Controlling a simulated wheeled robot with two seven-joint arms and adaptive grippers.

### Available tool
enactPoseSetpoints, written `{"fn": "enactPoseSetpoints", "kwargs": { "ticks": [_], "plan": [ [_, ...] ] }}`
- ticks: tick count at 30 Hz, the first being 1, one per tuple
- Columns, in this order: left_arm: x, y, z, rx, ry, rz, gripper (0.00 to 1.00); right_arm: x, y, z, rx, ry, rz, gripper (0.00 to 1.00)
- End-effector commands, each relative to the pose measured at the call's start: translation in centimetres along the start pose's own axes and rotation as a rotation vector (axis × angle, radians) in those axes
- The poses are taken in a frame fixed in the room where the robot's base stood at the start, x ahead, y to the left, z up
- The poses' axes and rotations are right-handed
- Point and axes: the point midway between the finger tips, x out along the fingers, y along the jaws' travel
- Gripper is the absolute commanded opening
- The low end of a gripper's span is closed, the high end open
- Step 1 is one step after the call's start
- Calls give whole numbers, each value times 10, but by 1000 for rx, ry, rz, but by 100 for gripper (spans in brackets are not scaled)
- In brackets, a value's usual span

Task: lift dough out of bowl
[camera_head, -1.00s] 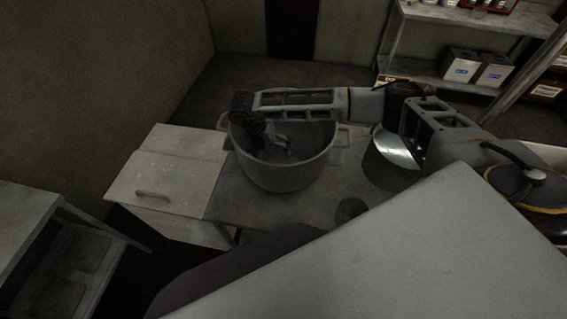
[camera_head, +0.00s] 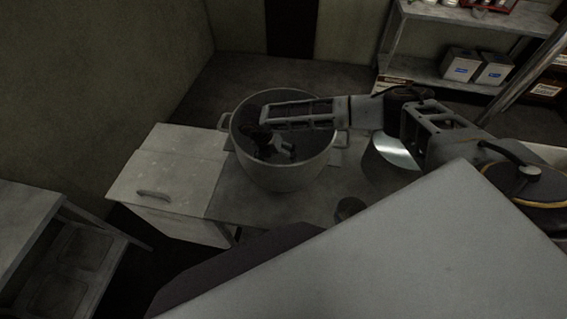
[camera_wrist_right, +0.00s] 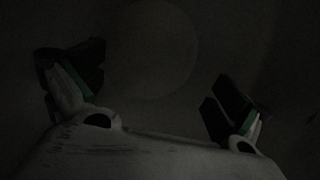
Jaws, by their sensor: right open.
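A large grey bowl (camera_head: 283,178) with side handles stands on the table. My right gripper (camera_head: 275,150) reaches down inside it from the right, partly hidden behind its front wall. In the right wrist view my right gripper (camera_wrist_right: 160,95) is open, its two fingers wide apart with nothing visibly between them. Beyond the fingers is a very dark, faint round shape; I cannot tell whether it is dough or the bowl's bottom. No dough can be made out in the head view. My left gripper is not in view.
A shiny metal container (camera_head: 392,155) and a small dark cup (camera_head: 350,208) stand to the right.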

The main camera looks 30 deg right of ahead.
Motion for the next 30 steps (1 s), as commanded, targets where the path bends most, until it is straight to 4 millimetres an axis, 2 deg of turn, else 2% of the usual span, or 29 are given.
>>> {"fn": "enactPoseSetpoints", "kwargs": {
  "ticks": [6, 12, 28, 30],
  "plan": [
    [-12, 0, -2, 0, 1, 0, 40, 20, -5, 3, 1, 1, -3, 100],
    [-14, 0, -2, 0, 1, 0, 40, 38, -4, 2, 0, 1, -1, 100],
    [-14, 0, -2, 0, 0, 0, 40, 42, -4, 2, 0, 1, -1, 100],
    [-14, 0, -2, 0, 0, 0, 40, 42, -4, 2, 0, 1, -1, 92]
  ]
}}
